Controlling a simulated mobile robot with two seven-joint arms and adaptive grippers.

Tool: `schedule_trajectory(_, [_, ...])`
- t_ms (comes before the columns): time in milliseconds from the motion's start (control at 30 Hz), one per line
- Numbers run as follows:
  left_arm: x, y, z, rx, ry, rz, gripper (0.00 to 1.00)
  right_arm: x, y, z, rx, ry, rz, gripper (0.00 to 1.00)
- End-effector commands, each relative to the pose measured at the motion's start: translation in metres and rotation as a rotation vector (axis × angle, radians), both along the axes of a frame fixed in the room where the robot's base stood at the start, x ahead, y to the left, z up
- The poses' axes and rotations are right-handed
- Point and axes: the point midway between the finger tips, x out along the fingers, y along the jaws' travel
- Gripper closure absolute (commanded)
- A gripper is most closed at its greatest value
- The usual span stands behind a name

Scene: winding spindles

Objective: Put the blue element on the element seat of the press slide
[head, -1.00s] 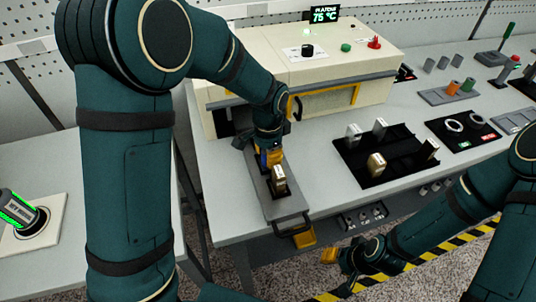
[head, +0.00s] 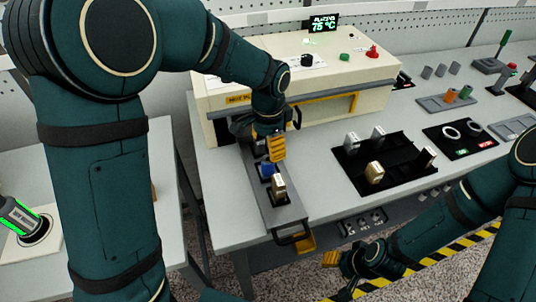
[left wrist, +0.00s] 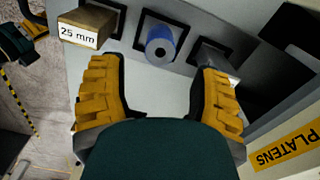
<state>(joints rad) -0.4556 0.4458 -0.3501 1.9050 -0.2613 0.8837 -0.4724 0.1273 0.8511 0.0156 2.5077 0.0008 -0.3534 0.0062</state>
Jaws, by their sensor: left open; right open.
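The press slide (head: 256,192) is a grey tray pulled out in front of the press, its black handle toward me. The blue element (head: 266,169) stands on the slide behind a tan block. In the left wrist view the blue element (left wrist: 160,42) stands within the middle dark square frame, its round end with a hole showing. The block marked 25 mm (left wrist: 85,27) is beside it. My left gripper (head: 275,148) is open and empty above the slide; its fingers are apart from the blue element. My right gripper (head: 318,251) is open, low in front of the table edge.
The cream press (head: 300,85) stands behind the slide, its display reading 75 °C. A black tray (head: 350,172) with several blocks lies to the right. Further right are a grey rack (head: 445,103) and a black tray with rings (head: 462,136).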

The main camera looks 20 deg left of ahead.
Motion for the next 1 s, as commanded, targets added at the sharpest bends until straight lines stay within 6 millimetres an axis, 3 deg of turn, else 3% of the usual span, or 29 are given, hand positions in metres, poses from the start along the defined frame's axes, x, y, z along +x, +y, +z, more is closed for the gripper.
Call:
schedule_trajectory(100, [0.000,0.000,0.024,-0.001,-0.002,0.001,0.37,0.002,0.000,0.006,0.000,-0.003,-0.002,0.53])
schedule_trajectory(300, [0.001,0.000,0.044,0.000,-0.001,0.001,0.37,0.003,-0.001,0.009,-0.002,-0.006,-0.006,0.53])
schedule_trajectory(867, [0.000,0.000,0.047,0.001,0.001,0.000,0.37,0.003,-0.001,0.009,-0.002,-0.007,-0.006,0.53])
schedule_trajectory(1000, [0.000,0.000,0.057,0.001,0.001,0.000,0.37,0.004,-0.001,0.019,-0.002,-0.009,-0.008,0.53])
